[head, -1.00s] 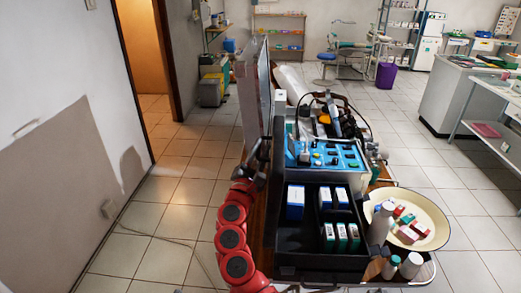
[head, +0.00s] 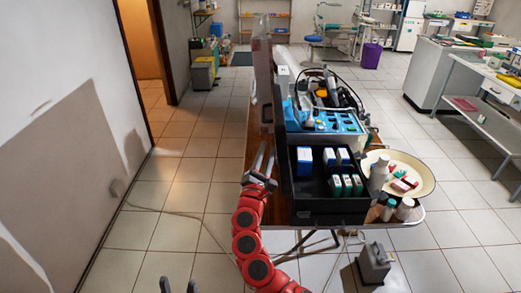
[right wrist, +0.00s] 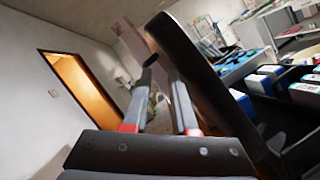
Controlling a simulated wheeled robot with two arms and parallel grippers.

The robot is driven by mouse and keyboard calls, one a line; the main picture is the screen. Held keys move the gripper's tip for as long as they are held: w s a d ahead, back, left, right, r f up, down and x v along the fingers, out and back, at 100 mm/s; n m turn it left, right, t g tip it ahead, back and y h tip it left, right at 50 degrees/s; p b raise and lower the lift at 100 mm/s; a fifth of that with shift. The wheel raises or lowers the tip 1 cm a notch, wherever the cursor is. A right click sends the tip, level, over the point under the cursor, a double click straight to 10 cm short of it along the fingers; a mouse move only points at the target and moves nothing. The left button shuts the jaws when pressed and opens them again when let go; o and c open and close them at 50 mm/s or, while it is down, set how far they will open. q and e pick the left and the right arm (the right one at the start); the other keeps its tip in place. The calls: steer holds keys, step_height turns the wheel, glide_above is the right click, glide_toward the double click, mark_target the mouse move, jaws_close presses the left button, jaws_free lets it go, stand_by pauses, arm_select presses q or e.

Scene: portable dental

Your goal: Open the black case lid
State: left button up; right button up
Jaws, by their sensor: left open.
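The black case (head: 330,207) sits on the cart with its compartments exposed, holding blue-and-white and green-and-white boxes. Its black lid (head: 281,145) stands up along the case's left side in the head view, seen nearly edge-on. In the right wrist view the lid (right wrist: 200,62) is a large tilted dark panel just right of my fingers. My right gripper (head: 263,160), on the red arm, is left of the lid, with its fingers apart and nothing visible between them. My left gripper (head: 179,287) is open and empty at the bottom edge, mostly cut off.
A blue instrument unit (head: 325,122) stands behind the case. A cream round tray (head: 425,178) with small boxes and several bottles (head: 404,209) are on the right. A grey pedal-like box (head: 374,264) is on the floor in front.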

steer(key=shift+w+d+f, duration=0.1)
steer(key=shift+d, duration=0.05)
steer(key=d+b+v, duration=0.1)
steer(key=v, duration=1.9)
steer(key=shift+f+b, duration=0.3)
stand_by(0.7)
stand_by(0.4)
